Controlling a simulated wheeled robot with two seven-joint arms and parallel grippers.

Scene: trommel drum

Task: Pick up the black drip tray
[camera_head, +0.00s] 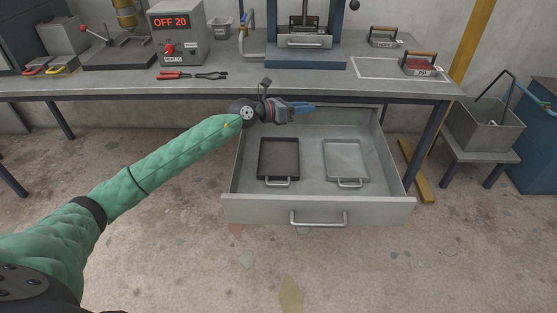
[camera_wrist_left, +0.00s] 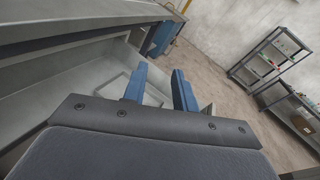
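The black drip tray (camera_head: 278,157) lies flat in the left part of the open drawer (camera_head: 318,210), with its handle toward the drawer front. A light grey tray (camera_head: 346,160) of similar shape lies to its right. My left gripper (camera_head: 308,107) is over the back of the drawer, above and behind the black tray, pointing right. In the left wrist view its two blue fingers (camera_wrist_left: 160,90) stand apart with nothing between them. The grey tray's outline (camera_wrist_left: 116,86) shows partly there; I cannot make out the black tray in that view. My right gripper is not in view.
The workbench (camera_head: 240,88) overhangs the back of the drawer. A grey bin (camera_head: 484,122) stands at right.

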